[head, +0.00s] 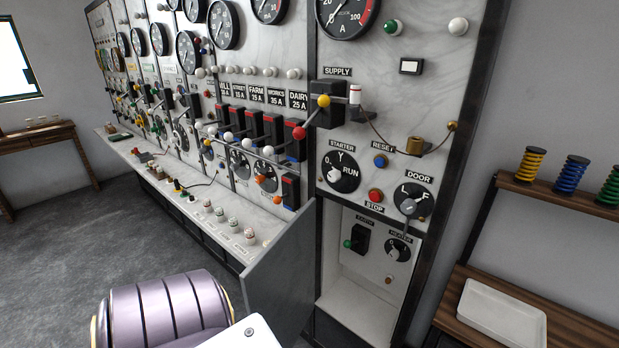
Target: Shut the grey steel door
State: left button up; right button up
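The grey steel door (282,278) stands open in the lower middle of the head view. It swings out toward me from the left side of a recess under the right-hand marble panel. The recess (365,290) is open to view, with a green-knobbed black switch (359,241) and a heater dial (398,248) inside. A round knob labelled DOOR (412,202), marked L and F, sits on the panel above the recess. Neither of my grippers shows. Parts of my own body cover the bottom left, close to the door's lower near corner.
A ledge (190,200) with several small fittings runs along the switchboard left of the door. A wooden bench with a white tray (500,312) stands at the right, below a shelf of coloured coils (571,174). Bare floor (60,255) lies at the left.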

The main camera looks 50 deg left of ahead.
aim_at(279, 285)
jog(key=j+u, duration=0.1)
jog(key=j, duration=0.4)
jog(key=k+j, duration=0.15)
jog(key=j, duration=0.35)
jog(key=k+j+u, duration=0.1)
jog(key=j, duration=0.25)
jog(key=k+j, duration=0.2)
jog(key=j, duration=0.15)
jog(key=k+j+u, duration=0.15)
jog(key=j, duration=0.15)
jog(key=k+j+u, duration=0.1)
jog(key=j, duration=0.3)
